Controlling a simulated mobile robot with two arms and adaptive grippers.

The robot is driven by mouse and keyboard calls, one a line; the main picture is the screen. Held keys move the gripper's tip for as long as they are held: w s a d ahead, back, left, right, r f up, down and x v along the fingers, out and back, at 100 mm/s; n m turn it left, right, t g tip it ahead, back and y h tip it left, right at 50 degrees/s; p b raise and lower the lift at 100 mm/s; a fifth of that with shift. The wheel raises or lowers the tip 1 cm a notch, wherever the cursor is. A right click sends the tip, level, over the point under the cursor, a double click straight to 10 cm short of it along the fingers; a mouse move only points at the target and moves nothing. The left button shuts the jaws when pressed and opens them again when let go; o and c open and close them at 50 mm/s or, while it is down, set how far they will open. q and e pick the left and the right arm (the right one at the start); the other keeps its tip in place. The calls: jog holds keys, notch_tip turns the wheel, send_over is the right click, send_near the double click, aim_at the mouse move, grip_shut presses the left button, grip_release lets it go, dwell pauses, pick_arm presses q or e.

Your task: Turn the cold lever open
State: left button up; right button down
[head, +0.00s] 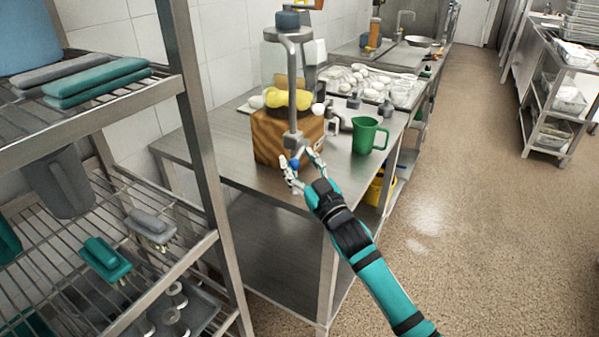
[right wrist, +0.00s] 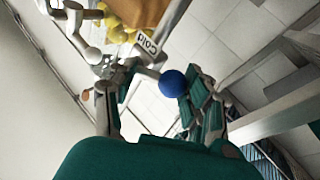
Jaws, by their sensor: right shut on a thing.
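The cold lever's blue ball knob (head: 295,163) sits low at the front of a drink dispenser with a wooden base (head: 268,135). In the right wrist view the blue knob (right wrist: 173,83) is on a short pale stem beside a label reading "cold" (right wrist: 148,44). My right gripper (head: 303,164) reaches the knob from the front and is shut on it. In the right wrist view the knob lies between the fingers, close to the right one. The fingers partly hide the lever in the head view. My left gripper is not in view.
A green jug (head: 368,136) stands on the steel table just right of the dispenser. A tray of pale pieces (head: 375,88) is behind. The floor (head: 460,200) at the right is clear.

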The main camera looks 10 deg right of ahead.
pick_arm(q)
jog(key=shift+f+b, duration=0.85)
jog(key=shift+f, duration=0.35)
pick_arm(e)
jog(key=shift+w+n+y, duration=0.15)
jog(key=shift+n+y, duration=0.55)
jog(key=shift+n, duration=0.2)
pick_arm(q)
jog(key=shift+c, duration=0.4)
pick_arm(e)
jog(key=shift+d+r, duration=0.1)
